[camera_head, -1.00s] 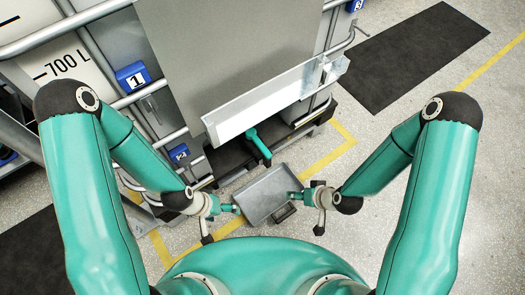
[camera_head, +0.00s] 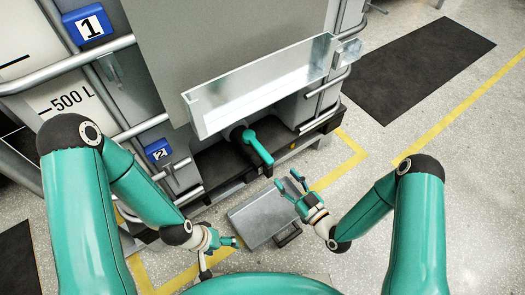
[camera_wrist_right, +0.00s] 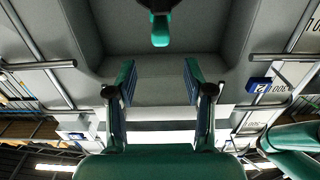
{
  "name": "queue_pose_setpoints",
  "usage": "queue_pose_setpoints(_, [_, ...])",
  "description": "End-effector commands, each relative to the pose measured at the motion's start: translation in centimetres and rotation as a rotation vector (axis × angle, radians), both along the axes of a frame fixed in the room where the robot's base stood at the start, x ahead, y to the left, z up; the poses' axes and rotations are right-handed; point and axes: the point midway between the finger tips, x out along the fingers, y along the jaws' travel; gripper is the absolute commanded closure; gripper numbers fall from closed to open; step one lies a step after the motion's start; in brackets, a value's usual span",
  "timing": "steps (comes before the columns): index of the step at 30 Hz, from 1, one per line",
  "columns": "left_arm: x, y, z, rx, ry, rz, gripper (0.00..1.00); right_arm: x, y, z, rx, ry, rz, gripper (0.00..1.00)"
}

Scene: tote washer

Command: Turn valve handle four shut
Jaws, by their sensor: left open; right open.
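A teal valve handle (camera_head: 258,145) on a black fitting sticks out below the metal trough in the middle of the head view. No number on it can be read. In the right wrist view, a teal handle (camera_wrist_right: 160,32) hangs at the top centre, beyond the fingertips. My right gripper (camera_head: 288,184) is open and empty, below and right of the handle and apart from it. Its two spread fingers also show in the right wrist view (camera_wrist_right: 159,72). My left gripper (camera_head: 236,243) is open, low beside the left end of a grey metal box.
The grey box (camera_head: 262,207) lies below the handle. The metal trough (camera_head: 260,85) juts out above it. Blue tags "1" (camera_head: 87,26) and "2" (camera_head: 158,151) are at left. A dark mat (camera_head: 418,68) and open floor lie at right.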

Motion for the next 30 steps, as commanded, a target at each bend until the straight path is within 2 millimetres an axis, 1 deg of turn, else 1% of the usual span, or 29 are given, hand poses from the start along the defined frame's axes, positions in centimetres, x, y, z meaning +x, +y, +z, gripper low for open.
queue_pose_setpoints(1, [0.0, 0.0, -0.2, 0.0, 0.0, 0.0, 0.19, 0.8, 0.8, 0.0, -0.001, -0.003, 0.006, 0.48])
queue_pose_setpoints(12, [0.0, 0.0, -1.2, 0.0, 0.0, 0.0, 0.19, 7.2, 5.5, 0.0, 0.0, -0.003, 0.004, 0.48])
queue_pose_setpoints(18, [0.0, 0.0, -1.7, 0.0, 0.0, 0.0, 0.19, 9.9, 7.3, -0.1, -0.001, -0.001, 0.003, 0.48])
queue_pose_setpoints(24, [0.0, 0.0, -1.8, 0.0, 0.0, 0.0, 0.19, 11.2, 8.2, -0.1, 0.0, 0.002, 0.002, 0.48])
queue_pose_setpoints(30, [0.0, 0.0, -1.8, 0.0, 0.0, 0.0, 0.19, 11.4, 8.4, -0.1, -0.001, 0.004, 0.002, 0.48])
